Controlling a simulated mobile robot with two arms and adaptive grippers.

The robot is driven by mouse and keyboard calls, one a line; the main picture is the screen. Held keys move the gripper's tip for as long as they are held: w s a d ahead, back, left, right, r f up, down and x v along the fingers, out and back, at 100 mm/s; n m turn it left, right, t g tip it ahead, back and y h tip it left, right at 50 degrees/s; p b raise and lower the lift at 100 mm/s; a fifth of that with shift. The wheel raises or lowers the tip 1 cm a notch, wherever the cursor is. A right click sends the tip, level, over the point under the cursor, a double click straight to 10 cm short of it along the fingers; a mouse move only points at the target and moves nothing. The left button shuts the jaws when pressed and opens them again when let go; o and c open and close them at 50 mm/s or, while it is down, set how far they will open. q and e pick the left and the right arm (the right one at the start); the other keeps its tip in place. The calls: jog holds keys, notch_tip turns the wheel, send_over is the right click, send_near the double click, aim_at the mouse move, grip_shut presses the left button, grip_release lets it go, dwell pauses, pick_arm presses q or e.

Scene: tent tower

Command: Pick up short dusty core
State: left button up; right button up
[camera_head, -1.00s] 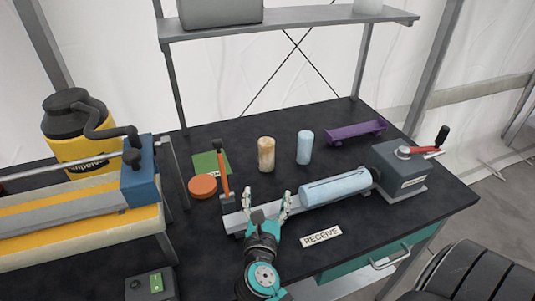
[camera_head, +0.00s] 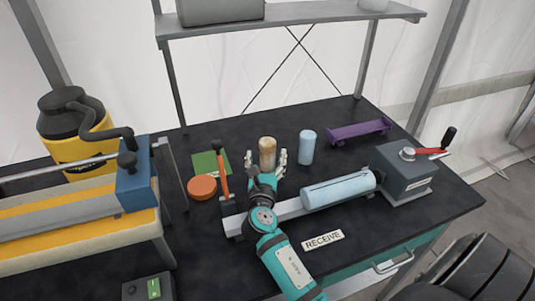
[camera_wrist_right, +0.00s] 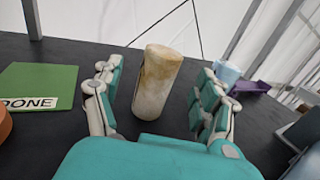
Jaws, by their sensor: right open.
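The short dusty core (camera_head: 267,152) is a tan, brown-stained cylinder standing upright on the black table. In the right wrist view the dusty core (camera_wrist_right: 157,80) stands between the spread fingers, with its lower end partly near the palm. My right gripper (camera_head: 266,160) is open, its fingers on either side of the core; I see gaps between the fingers and the core in the wrist view. My left gripper is not in view.
A pale blue cylinder (camera_head: 306,147) stands right of the core. A longer blue core (camera_head: 339,189) lies in the rail device in front. A purple cradle (camera_head: 359,131), green DONE mat (camera_head: 203,160) and orange disc (camera_head: 203,187) are nearby.

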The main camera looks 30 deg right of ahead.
aim_at(267, 152)
jog(key=x, duration=0.5)
jog(key=shift+d+f+p, duration=0.1)
jog(key=shift+p, duration=0.25)
jog(key=c, duration=1.4)
